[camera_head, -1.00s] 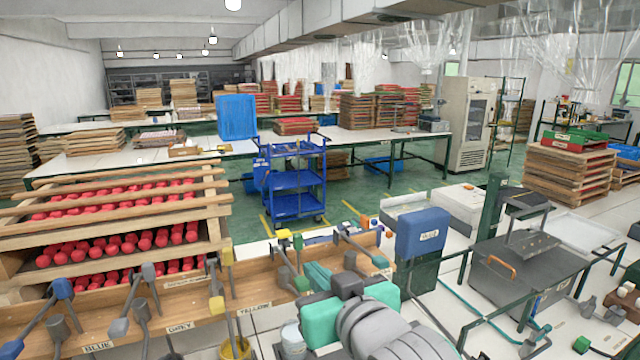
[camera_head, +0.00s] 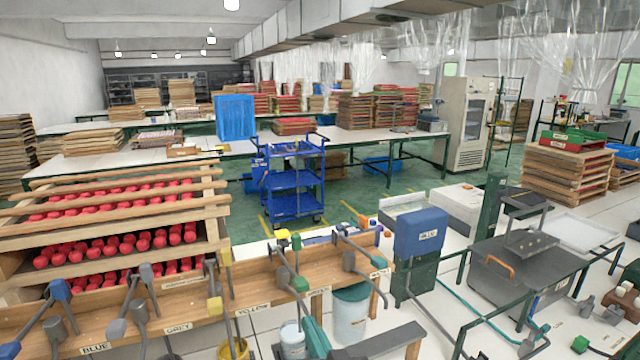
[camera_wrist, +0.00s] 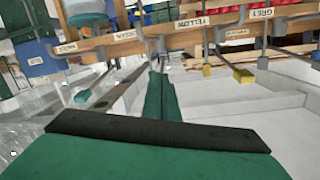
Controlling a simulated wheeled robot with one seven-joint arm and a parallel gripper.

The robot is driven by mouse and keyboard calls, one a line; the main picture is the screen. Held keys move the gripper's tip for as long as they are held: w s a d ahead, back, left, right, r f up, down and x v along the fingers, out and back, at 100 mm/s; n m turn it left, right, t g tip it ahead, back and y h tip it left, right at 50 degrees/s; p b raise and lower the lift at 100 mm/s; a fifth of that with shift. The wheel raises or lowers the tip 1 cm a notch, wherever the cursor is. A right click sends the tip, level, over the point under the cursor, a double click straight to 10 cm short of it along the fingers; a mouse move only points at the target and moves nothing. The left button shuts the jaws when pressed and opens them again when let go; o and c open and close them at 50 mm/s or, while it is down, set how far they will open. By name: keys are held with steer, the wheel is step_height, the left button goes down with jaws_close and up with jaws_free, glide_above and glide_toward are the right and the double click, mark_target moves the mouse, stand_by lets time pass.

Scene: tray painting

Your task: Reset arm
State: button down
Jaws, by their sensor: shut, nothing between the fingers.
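My gripper (camera_wrist: 162,76) shows in the wrist view as two green fingers lying together, shut with nothing between them. The rest of my arm is out of that view.
Grey-handled tools with coloured blocks hang along the rack. A wooden frame (camera_head: 118,222) with rows of red pieces stands behind it at left. Buckets (camera_head: 350,312) stand under the rack. A blue box (camera_head: 421,232) on a green stand is at right. A blue trolley (camera_head: 293,180) stands behind.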

steer(key=s+d+f+m+h, duration=0.1)
steer(key=s+f+m+h, duration=0.1)
steer(key=s+f, duration=0.7)
steer(key=s+f+m+h, duration=0.25)
steer(key=s+f, duration=0.35)
steer(key=f, duration=0.8)
steer(key=s+f+n, duration=0.2)
steer(key=s, duration=0.9)
steer(key=s+f+n, duration=0.1)
steer(key=s+n, duration=0.1)
steer(key=s, duration=1)
steer(key=shift+s+d+f+h, duration=0.2)
steer(key=shift+f+h, duration=0.2)
steer(key=shift+h, duration=0.05)
steer(key=shift+w+a+n, duration=0.1)
steer(key=shift+n, duration=0.15)
